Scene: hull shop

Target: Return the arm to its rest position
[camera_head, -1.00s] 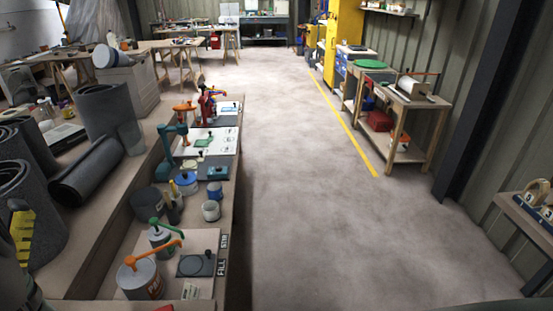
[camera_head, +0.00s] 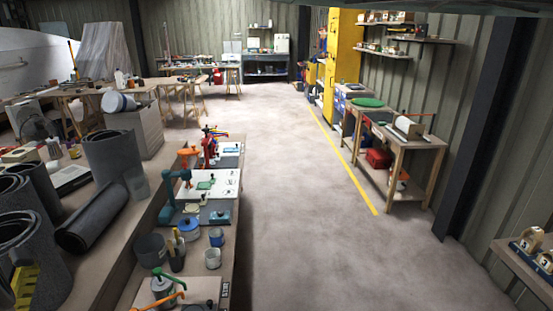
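My gripper does not show in the camera_head view. A dark strip along the top right edge may be part of my arm, but I cannot tell. The task names no other object. The workbench (camera_head: 228,262) on the left carries a teal press (camera_head: 172,190), a red and blue tool (camera_head: 211,145), small cups and cans, and a pump can with a green handle (camera_head: 163,285).
The concrete floor (camera_head: 290,190) in the middle is clear. A yellow line (camera_head: 345,160) runs along its right side. A wooden cart (camera_head: 398,160) and yellow cabinet (camera_head: 343,65) stand at the right. A shelf (camera_head: 520,268) juts in at the lower right.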

